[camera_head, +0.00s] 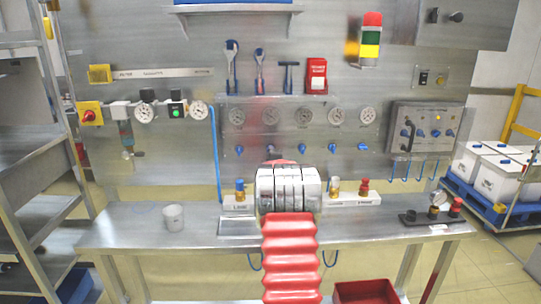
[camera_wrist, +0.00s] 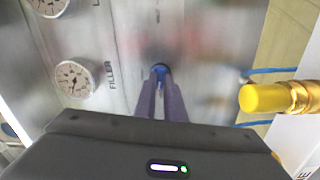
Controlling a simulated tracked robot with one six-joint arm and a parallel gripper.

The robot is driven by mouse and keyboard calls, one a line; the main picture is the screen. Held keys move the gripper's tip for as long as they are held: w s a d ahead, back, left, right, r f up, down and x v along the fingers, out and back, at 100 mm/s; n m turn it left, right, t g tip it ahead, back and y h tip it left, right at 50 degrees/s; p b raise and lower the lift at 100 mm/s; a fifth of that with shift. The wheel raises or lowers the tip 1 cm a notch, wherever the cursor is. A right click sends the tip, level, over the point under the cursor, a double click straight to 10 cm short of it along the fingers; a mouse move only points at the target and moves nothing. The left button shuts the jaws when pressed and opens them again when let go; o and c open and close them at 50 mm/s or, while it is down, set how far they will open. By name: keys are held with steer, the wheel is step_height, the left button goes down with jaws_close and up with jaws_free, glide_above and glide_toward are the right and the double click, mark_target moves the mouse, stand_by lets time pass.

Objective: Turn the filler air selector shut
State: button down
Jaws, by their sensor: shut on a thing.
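In the wrist view, the two dark fingers of my gripper (camera_wrist: 161,86) come together on a small blue selector handle (camera_wrist: 160,70) on the steel panel. The fingertips cover part of the handle, so its exact angle is hard to tell. A round white gauge (camera_wrist: 75,79) with the label FILLER (camera_wrist: 111,75) sits to its left. In the head view, my arm's white wrist and red sleeve hide the gripper in front of the panel. A row of blue selectors (camera_head: 331,148) runs below a row of gauges (camera_head: 336,116) there.
In the wrist view, a yellow-capped brass fitting (camera_wrist: 265,97) stands close on the right, with blue hoses (camera_wrist: 270,71) near it. In the head view, a metal cup (camera_head: 173,217) stands on the bench (camera_head: 130,228) at left, and a red bin (camera_head: 367,291) is below the bench.

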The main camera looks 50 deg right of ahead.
steer(key=shift+w+a+n, duration=0.1)
steer(key=shift+n, duration=1)
steer(key=c, duration=1.8)
jaws_free()
steer(key=shift+c, duration=0.2)
steer(key=v, duration=1.3)
steer(key=shift+s+a, duration=0.25)
steer(key=shift+s, duration=0.05)
steer(key=shift+f, duration=0.15)
